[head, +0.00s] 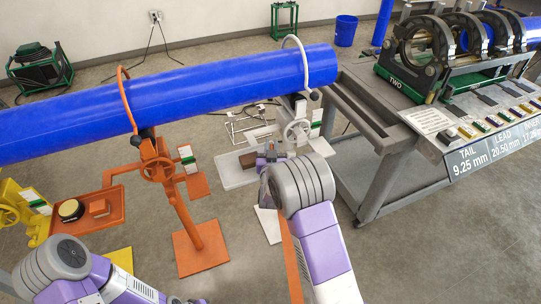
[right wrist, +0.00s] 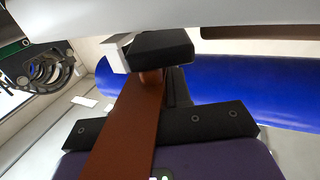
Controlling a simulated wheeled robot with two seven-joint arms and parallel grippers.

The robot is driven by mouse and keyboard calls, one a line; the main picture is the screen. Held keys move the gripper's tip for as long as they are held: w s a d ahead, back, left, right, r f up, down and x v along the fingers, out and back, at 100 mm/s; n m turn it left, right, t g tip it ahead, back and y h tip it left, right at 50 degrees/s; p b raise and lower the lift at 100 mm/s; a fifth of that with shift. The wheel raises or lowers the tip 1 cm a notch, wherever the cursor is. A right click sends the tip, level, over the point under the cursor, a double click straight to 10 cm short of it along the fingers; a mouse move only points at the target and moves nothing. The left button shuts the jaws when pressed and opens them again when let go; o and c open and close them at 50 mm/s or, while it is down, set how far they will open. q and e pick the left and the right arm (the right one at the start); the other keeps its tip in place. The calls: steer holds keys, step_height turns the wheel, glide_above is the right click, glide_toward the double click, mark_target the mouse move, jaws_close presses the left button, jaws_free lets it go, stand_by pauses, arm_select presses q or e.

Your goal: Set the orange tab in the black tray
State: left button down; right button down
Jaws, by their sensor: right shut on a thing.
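My right gripper (head: 269,157) is beside the white stand's tray, below the blue pipe. In the right wrist view its black fingers (right wrist: 163,50) are shut on a long flat orange strip, which I take for the orange tab (right wrist: 130,125). The strip runs from the fingers back across the gripper body toward the camera. An orange strip also shows under my right forearm in the head view (head: 292,262). I cannot clearly pick out a black tray. My left arm is at the lower left, its gripper out of view.
A long blue pipe (head: 200,88) rests across an orange stand (head: 190,215) and a white stand (head: 235,178). A dark brown block (head: 256,159) is at the white stand's tray. An orange tray (head: 88,222) holds small items. The grey cart (head: 372,130) stands right.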

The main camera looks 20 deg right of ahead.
steer(key=shift+f+b, duration=0.4)
steer(key=shift+f, duration=1.2)
steer(key=shift+f, duration=0.15)
steer(key=c, duration=1.3)
jaws_free()
steer(key=shift+c, duration=0.2)
